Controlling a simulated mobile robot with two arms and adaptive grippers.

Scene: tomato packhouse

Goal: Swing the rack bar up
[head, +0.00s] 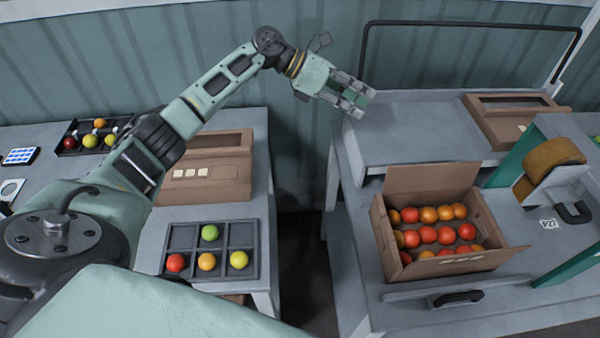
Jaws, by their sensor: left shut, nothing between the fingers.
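The rack bar (470,24) is a thin black hoop at the upper right. Its long crosspiece runs above the far side of the raised grey rack top (400,130), against the green wall. Its left leg comes down close to my left gripper, and its right leg slants down to a pale post. My left gripper (356,100) is shut and empty at the left end of the rack top, beside the lower end of the bar's left leg. I cannot tell whether it touches the bar. My right gripper is out of view.
An open carton (433,268) of red and orange tomatoes stands below the rack top. A flat carton (515,118) lies on it at right. A black-handled drawer (458,298) is in front. A divided tray (211,276) sits on the left table; a dark gap separates the tables.

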